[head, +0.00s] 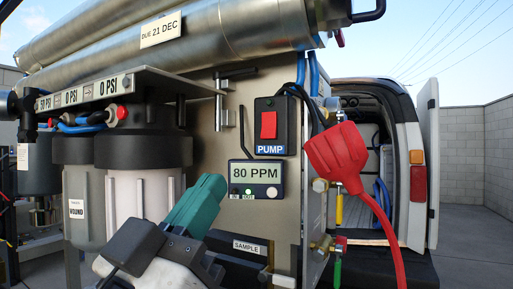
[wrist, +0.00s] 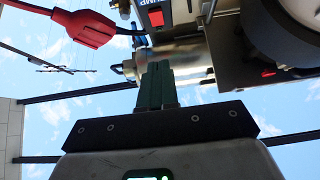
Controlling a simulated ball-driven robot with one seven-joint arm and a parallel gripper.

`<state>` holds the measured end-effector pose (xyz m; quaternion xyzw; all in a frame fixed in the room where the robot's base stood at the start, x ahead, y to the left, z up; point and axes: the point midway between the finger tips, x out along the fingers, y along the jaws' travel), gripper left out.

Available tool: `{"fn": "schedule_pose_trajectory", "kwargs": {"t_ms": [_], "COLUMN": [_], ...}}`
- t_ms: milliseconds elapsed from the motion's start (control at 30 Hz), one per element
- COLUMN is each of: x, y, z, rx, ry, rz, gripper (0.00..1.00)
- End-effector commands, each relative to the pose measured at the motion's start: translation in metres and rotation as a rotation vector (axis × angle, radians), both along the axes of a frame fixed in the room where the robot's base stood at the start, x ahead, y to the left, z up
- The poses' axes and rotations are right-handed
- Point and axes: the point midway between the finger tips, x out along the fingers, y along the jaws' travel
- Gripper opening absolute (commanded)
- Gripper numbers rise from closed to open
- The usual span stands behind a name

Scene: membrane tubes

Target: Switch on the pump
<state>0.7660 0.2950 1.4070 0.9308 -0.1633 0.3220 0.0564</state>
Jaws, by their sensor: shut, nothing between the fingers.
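The pump switch is a red rocker (head: 269,125) in a black box labelled PUMP (head: 270,150), mounted on the grey metal panel. Its red face also shows near the top of the wrist view (wrist: 157,18). My gripper (head: 212,182) has teal fingers pressed together with nothing between them. In the head view the fingertips are below and left of the switch, apart from it, just left of the display. In the wrist view the closed fingers (wrist: 157,66) point up toward the switch, with a visible gap. Which way the rocker is tipped I cannot tell.
A display (head: 255,173) reading 80 PPM sits under the switch. A red plug (head: 337,157) with a red cable hangs close to the right. Filter housings (head: 143,150) stand left, under steel tubes (head: 190,45).

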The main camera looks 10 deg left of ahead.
Motion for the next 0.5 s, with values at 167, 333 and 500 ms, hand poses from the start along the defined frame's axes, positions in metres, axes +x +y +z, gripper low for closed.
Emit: {"fn": "schedule_pose_trajectory", "kwargs": {"t_ms": [167,333,500], "x": [0.007,0.026,0.052], "y": [-0.003,-0.011,-0.020], "z": [0.007,0.025,0.046], "rx": [0.000,0.001,0.000], "ry": [0.001,0.002,0.002], "rz": [-0.001,-0.005,-0.006], "gripper": [0.00,0.00,0.00]}}
